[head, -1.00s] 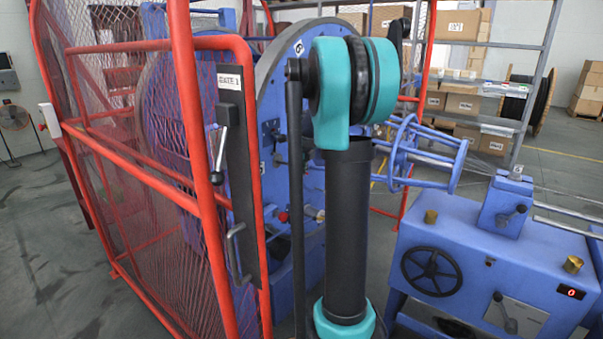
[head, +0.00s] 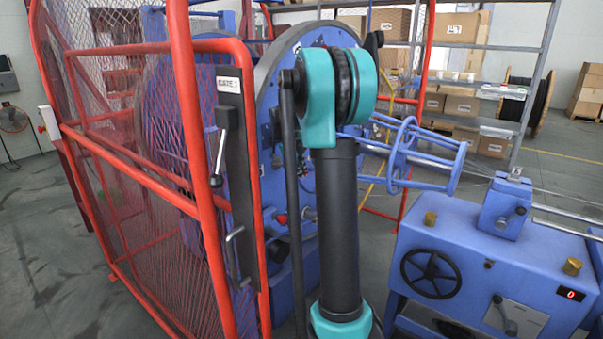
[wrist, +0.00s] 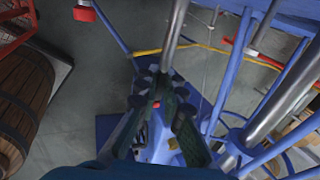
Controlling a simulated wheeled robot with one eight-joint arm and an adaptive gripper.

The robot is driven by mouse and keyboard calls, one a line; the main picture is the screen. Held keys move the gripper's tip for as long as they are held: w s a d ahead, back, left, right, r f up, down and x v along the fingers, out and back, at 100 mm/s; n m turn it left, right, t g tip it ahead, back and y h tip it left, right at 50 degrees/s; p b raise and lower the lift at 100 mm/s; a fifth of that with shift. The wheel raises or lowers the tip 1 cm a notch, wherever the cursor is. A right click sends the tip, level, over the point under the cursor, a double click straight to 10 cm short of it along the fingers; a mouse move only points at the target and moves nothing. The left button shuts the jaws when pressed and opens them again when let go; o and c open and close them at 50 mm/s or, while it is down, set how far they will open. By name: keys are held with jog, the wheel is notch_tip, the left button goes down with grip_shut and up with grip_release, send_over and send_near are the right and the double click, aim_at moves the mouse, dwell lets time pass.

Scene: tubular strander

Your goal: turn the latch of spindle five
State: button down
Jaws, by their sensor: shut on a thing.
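My gripper (wrist: 158,92) shows in the wrist view with its two dark fingers closed around a small part. A red bit, seemingly the latch (wrist: 156,104), shows between the fingers. The rest of it is hidden, and no spindle number can be read there. A grey metal shaft (wrist: 174,35) runs up from just beyond the fingertips. In the head view my gripper is hidden behind my arm. The large blue disc (head: 267,95) of the strander stands behind the gate, with a small red knob (head: 282,219) low on it.
A red mesh gate (head: 190,130) with a black handle plate stands left of my arm. A blue round cage (head: 405,160) and a blue machine box (head: 485,260) with a handwheel (head: 432,273) are to the right. A wooden barrel-like drum (wrist: 25,105) lies at the wrist view's left.

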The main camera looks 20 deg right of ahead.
jog(key=c, duration=1.6)
grip_release()
jog(key=v, duration=1.2)
jog(key=s+a+f+n+y, duration=0.1)
jog(key=s+a+f+n, duration=0.2)
jog(key=s+f+n, duration=0.6)
jog(key=s+a+f+n+t+y, duration=0.1)
jog(key=s+a+f+n, duration=0.3)
jog(key=s+f+n, duration=0.5)
jog(key=s+a+f+n+y, duration=0.2)
jog(key=s+f+n, duration=0.7)
jog(key=s, duration=0.6)
jog(key=shift+s+a+n+t, duration=0.15)
jog(key=shift+a+n+t, duration=0.25)
jog(key=shift+a+n, duration=0.6)
